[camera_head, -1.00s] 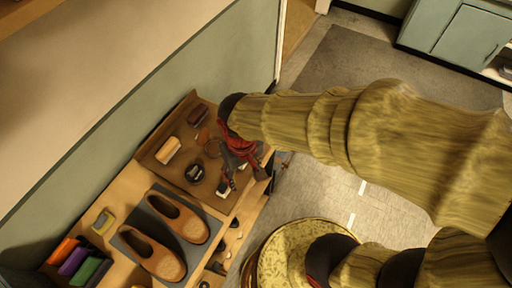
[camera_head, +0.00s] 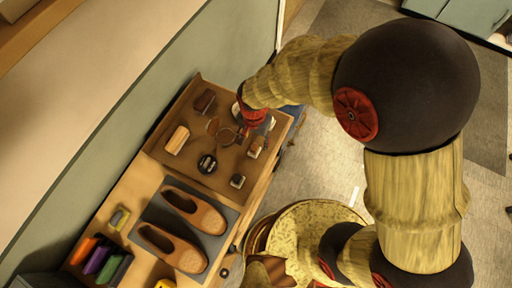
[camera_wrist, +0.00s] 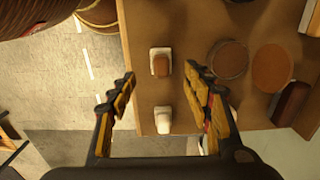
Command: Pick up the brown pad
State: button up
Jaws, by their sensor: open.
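The brown pad (camera_wrist: 160,66) is a small block with a brown top and a pale edge. It lies on the wooden board (camera_wrist: 205,22) in the wrist view, near the board's left edge. In the head view it appears as a small block (camera_head: 256,147) just below my gripper (camera_head: 254,118). In the wrist view my gripper (camera_wrist: 160,76) is open and empty, with its fingertips to either side of the pad's lower end in the picture. I cannot tell the height between them. A white block (camera_wrist: 163,121) shows between the fingers, nearer the palm.
A round tin (camera_wrist: 228,60), a brown disc (camera_wrist: 271,68) and a dark red block (camera_wrist: 290,104) lie right of my gripper. In the head view, shoes (camera_head: 172,247) stand on a grey mat. A wall (camera_head: 130,110) runs behind the table.

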aim_at(254, 147)
notch_tip(254, 147, down, 8)
jog(key=shift+w+a+r+b, duration=0.1)
jog(key=shift+w+r+b, duration=0.05)
jog(key=shift+b, duration=0.25)
jog(key=c, duration=0.4)
jog(key=c, duration=0.7)
jog(key=shift+c, duration=0.2)
